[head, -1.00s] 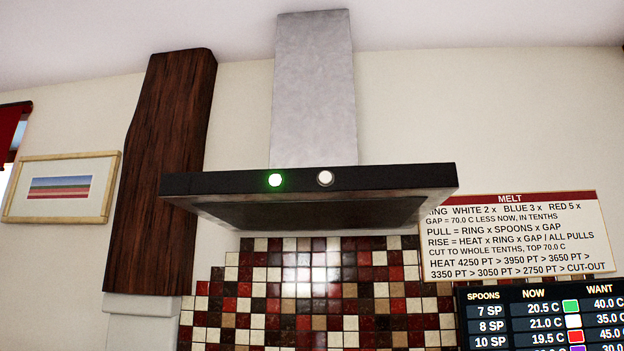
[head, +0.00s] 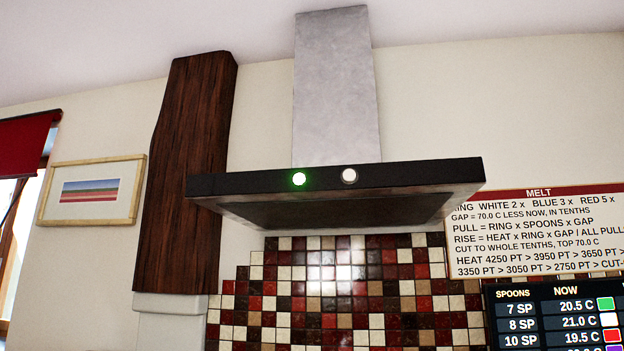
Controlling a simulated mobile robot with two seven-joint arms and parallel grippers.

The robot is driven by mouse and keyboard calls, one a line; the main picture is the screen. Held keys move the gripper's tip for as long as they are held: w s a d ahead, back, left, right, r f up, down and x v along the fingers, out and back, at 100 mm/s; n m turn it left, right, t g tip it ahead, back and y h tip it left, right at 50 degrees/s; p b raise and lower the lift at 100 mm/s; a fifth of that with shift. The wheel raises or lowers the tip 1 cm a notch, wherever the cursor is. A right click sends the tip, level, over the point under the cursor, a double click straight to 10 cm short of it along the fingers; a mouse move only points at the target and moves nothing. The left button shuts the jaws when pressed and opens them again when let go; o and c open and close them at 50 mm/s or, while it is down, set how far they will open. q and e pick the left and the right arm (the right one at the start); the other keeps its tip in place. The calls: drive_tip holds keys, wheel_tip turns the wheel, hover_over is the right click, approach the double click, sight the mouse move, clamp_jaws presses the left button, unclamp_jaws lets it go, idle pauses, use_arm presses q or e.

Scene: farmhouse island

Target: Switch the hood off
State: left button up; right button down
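The range hood (head: 340,192) hangs on the wall, a dark canopy under a grey metal chimney (head: 335,90). On its black front edge are two round buttons. The left button (head: 299,179) glows green. The right button (head: 349,176) is white. Neither of my grippers is in the head view.
A dark wooden post (head: 188,170) stands left of the hood, with a framed picture (head: 92,190) and a red blind (head: 25,143) further left. Mosaic tiles (head: 340,295) cover the wall below. A MELT sign (head: 540,232) and a dark readout board (head: 555,318) are at right.

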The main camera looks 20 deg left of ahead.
idle(0.6)
use_arm(q)
clamp_jaws()
idle(0.5)
idle(1.1)
